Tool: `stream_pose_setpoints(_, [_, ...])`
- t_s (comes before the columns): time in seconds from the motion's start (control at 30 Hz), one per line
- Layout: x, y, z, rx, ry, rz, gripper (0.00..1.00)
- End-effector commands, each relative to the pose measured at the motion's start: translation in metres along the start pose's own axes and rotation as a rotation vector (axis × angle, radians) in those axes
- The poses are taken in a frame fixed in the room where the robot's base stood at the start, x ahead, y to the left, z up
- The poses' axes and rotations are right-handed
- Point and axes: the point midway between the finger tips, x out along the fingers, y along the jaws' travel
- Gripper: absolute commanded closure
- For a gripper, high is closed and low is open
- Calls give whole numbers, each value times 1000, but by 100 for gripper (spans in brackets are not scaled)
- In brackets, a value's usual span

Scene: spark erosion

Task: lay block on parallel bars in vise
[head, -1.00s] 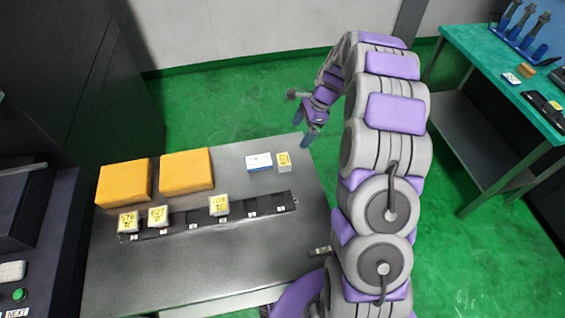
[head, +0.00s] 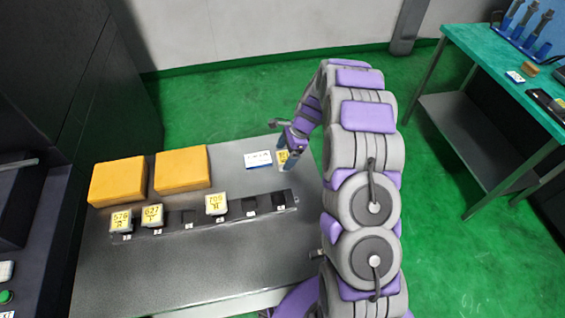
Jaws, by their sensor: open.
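My gripper (head: 287,167) is open at the far right of the grey table (head: 200,265). It is at a small block with a yellow label (head: 282,156), which it partly covers; I cannot tell whether the fingers touch it. Three more blocks with yellow labels sit in a dark slotted rack: one at its left end (head: 121,220), one beside it (head: 152,215) and one near the middle (head: 216,204). No vise or parallel bars can be made out in this view.
Two orange boxes (head: 118,181) (head: 181,170) stand at the table's back left. A white and blue card (head: 258,159) lies left of my gripper. The dark rack (head: 188,219) has several empty slots. A green-topped bench (head: 500,65) with tools is at the right.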

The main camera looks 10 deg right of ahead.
Motion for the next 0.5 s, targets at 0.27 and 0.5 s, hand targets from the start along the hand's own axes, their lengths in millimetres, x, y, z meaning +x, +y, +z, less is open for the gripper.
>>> stream_pose_setpoints(0.27, [24, 0, 1, 0, -1, 0, 6])
stream_pose_setpoints(0.5, [23, 0, 1, 0, -1, 0, 18])
